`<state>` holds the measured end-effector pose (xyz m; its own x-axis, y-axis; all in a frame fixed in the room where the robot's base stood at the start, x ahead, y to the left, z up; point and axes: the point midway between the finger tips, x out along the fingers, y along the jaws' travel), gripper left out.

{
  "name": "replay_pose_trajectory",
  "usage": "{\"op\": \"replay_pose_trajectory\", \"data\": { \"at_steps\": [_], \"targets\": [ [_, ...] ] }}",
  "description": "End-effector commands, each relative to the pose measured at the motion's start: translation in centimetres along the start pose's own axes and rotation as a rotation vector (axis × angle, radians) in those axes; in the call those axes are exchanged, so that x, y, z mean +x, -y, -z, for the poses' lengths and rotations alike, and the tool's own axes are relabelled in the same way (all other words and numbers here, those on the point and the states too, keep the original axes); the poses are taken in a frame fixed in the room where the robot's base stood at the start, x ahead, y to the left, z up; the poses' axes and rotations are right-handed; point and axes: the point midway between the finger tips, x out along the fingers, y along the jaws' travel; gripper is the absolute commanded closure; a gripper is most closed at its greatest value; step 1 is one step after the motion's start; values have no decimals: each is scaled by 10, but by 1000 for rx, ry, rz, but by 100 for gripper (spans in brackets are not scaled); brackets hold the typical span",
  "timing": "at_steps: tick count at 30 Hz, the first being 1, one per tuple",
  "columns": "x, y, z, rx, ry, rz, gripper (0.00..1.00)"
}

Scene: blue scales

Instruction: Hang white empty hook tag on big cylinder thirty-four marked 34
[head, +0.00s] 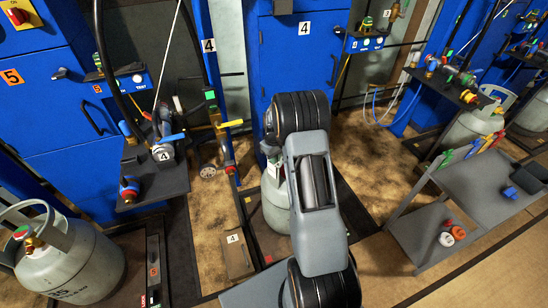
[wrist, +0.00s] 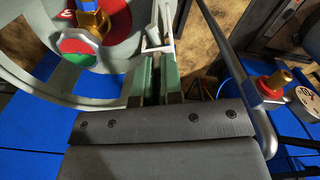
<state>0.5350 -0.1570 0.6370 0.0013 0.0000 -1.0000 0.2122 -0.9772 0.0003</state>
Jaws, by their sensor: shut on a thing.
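A grey cylinder (head: 275,208) stands behind my arm at the middle of the head view; its number is hidden. In the wrist view, a cylinder's pale collar (wrist: 60,88) and its brass valve with a red and green disc (wrist: 90,22) fill the upper left. My gripper (wrist: 160,58), with green fingers, is shut on the white tag (wrist: 157,44), beside the collar. The tag's hook and any contact with the collar are unclear. In the head view, my arm hides the gripper; a small white patch (head: 273,170) shows beside the arm.
Another grey cylinder (head: 68,262), seemingly marked 35, stands at lower left. A dark shelf (head: 150,190) juts out left of my arm. A grey cart (head: 490,190) stands at right. A red regulator with a gauge (wrist: 272,88) is close on the wrist view's right. Blue cabinets line the back.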

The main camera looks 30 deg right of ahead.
Motion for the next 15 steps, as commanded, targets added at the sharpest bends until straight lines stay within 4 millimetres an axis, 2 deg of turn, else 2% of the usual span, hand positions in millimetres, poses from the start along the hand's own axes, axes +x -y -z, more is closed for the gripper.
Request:
{"op": "replay_pose_trajectory", "data": {
  "at_steps": [7, 8, 15],
  "targets": [
    [1, 1, 0, -1, 2, 2, 100],
    [1, 1, 0, -1, 2, 2, 91],
    [0, 0, 0, 1, 1, 1, 68]
  ]
}}
